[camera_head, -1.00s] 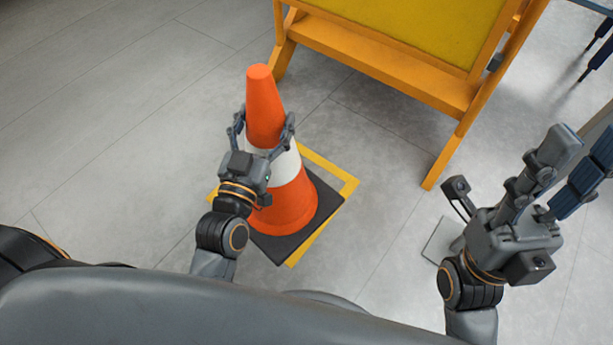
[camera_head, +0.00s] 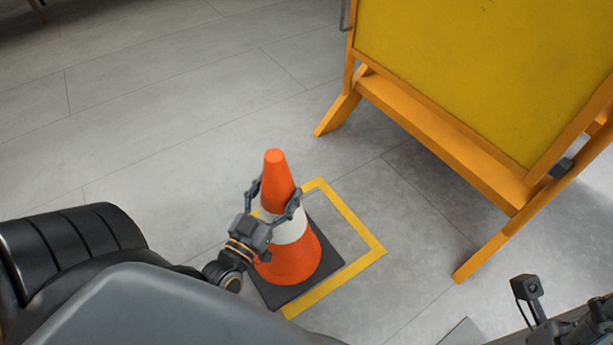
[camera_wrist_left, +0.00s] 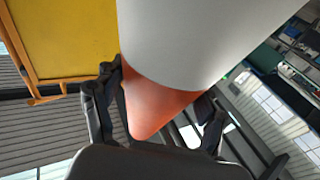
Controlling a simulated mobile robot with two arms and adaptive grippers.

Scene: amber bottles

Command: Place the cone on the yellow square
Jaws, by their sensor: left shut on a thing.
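The orange cone (camera_head: 290,261) with a white band and a dark square base stands upright in the head view. My left gripper (camera_head: 272,204) is shut on the cone around its upper part, one finger on each side. In the left wrist view the cone (camera_wrist_left: 160,98) fills the space between the fingers of my left gripper (camera_wrist_left: 155,110). The yellow square (camera_head: 357,228) is an outline on the floor. The cone's base overlaps its left part, leaving a strip of bare floor inside at the right. The left edge is mostly hidden. Whether the base touches the floor I cannot tell.
An orange easel-like stand with a yellow board (camera_head: 470,70) is at the upper right, its legs on the floor beyond the square. Part of my right arm (camera_head: 560,325) shows at the lower right.

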